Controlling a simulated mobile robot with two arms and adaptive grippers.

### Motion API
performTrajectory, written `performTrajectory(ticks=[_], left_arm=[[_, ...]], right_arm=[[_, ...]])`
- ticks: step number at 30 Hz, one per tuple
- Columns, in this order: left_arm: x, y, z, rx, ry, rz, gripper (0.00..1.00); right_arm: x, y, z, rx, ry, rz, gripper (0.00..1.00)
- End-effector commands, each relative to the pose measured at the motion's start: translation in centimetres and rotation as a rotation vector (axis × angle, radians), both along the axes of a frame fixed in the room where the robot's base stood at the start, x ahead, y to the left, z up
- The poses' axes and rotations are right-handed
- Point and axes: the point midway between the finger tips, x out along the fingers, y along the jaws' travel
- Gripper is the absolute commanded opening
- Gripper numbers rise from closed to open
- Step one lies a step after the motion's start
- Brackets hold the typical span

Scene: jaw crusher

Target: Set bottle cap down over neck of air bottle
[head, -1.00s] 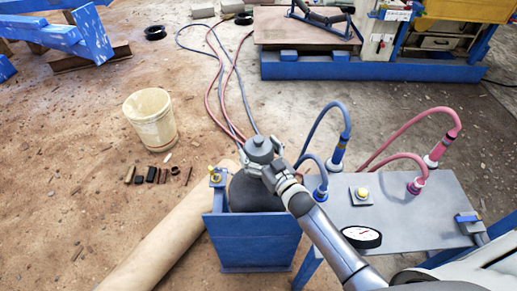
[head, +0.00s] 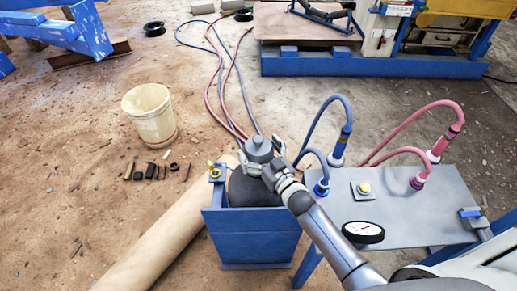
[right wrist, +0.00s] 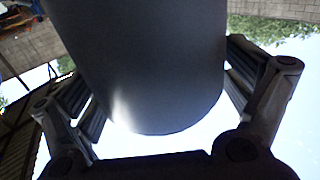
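The bottle cap (head: 258,148) is a grey cylinder with a small knob on top. My right gripper (head: 262,161) is shut around its sides. In the right wrist view the cap (right wrist: 150,75) fills the space between the two fingers (right wrist: 165,90). The air bottle (head: 252,190) is dark and round-shouldered and stands upright in a blue box-like holder (head: 252,238). The cap is upright at the top of the bottle and hides its neck. I cannot tell whether it touches the bottle. My left gripper is not in view.
A beige pipe (head: 165,235) lies on the left. A bucket (head: 151,115) and several small parts (head: 150,171) are on the dirt floor.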

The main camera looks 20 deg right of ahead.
Motion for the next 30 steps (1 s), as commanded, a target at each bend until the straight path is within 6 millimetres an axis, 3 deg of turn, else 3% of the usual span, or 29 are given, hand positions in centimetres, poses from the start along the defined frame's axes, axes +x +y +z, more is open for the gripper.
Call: performTrajectory(ticks=[10,14,30], left_arm=[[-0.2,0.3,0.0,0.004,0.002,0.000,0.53],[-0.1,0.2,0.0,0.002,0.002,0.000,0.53],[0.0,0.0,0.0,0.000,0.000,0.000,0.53]], right_arm=[[-0.2,-0.1,-0.3,-0.001,0.006,-0.001,1.00],[-1.2,-0.3,-0.4,-0.002,0.007,-0.001,1.00],[-10.3,-2.6,-0.2,-0.002,0.005,-0.001,1.00]])
